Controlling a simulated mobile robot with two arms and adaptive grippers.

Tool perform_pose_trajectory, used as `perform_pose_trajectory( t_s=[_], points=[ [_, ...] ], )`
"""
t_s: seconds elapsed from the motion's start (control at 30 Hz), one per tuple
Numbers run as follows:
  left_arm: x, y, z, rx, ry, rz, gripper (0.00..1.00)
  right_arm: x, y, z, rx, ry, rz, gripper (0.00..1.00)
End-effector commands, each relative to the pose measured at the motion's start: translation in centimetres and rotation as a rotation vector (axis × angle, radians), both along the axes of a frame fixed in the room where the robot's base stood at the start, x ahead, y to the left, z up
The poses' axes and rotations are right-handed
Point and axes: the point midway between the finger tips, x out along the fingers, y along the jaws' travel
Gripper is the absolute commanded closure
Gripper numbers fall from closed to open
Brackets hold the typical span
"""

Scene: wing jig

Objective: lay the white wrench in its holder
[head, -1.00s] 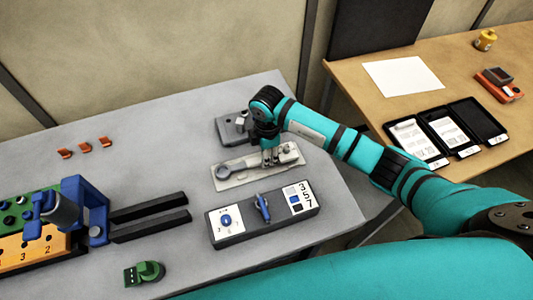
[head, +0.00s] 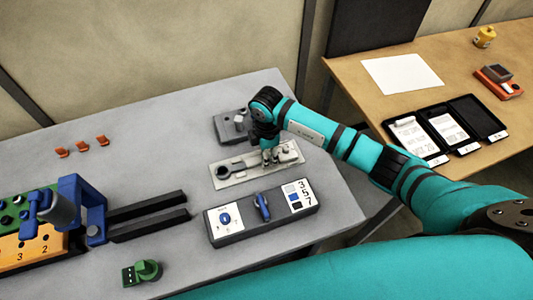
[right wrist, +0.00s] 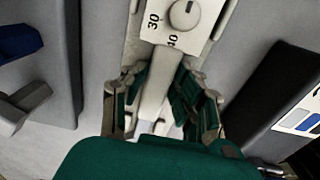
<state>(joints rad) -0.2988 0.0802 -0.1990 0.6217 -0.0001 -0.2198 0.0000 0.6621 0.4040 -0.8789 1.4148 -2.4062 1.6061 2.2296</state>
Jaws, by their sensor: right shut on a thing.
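My right gripper (head: 267,159) is low over a long pale plate (head: 240,178), which looks like the holder, in the head view. In the right wrist view its green-padded fingers (right wrist: 160,100) are shut on a narrow pale bar, the white wrench (right wrist: 157,92). A dial (right wrist: 184,13) marked 30 and 40 is beyond the fingertips. My left gripper is not in view.
A grey fixture (head: 231,126) stands just behind the plate. A panel with a blue handle (head: 235,224) is just in front. A blue clamp (head: 96,236) with dark rails is to the left, near a green part (head: 143,272).

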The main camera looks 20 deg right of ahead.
Motion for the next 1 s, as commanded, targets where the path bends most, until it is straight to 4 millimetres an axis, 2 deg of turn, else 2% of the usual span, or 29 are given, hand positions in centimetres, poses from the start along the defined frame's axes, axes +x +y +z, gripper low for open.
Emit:
perform_pose_trajectory(
  t_s=[0.03,0.23,0.57,0.67,1.0],
  points=[
    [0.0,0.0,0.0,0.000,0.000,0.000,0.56,0.1,0.0,0.1,0.001,-0.002,0.000,0.70],
    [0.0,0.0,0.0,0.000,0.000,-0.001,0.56,0.0,0.0,0.1,0.001,-0.001,0.000,0.46],
    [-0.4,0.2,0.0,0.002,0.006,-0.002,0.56,0.0,0.0,0.4,0.000,0.000,0.000,0.46],
    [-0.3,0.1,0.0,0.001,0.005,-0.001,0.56,0.1,0.0,1.6,0.000,-0.003,0.001,0.46],
    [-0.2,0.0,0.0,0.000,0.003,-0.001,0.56,0.1,0.0,8.8,0.001,-0.004,0.001,0.46]
  ],
)
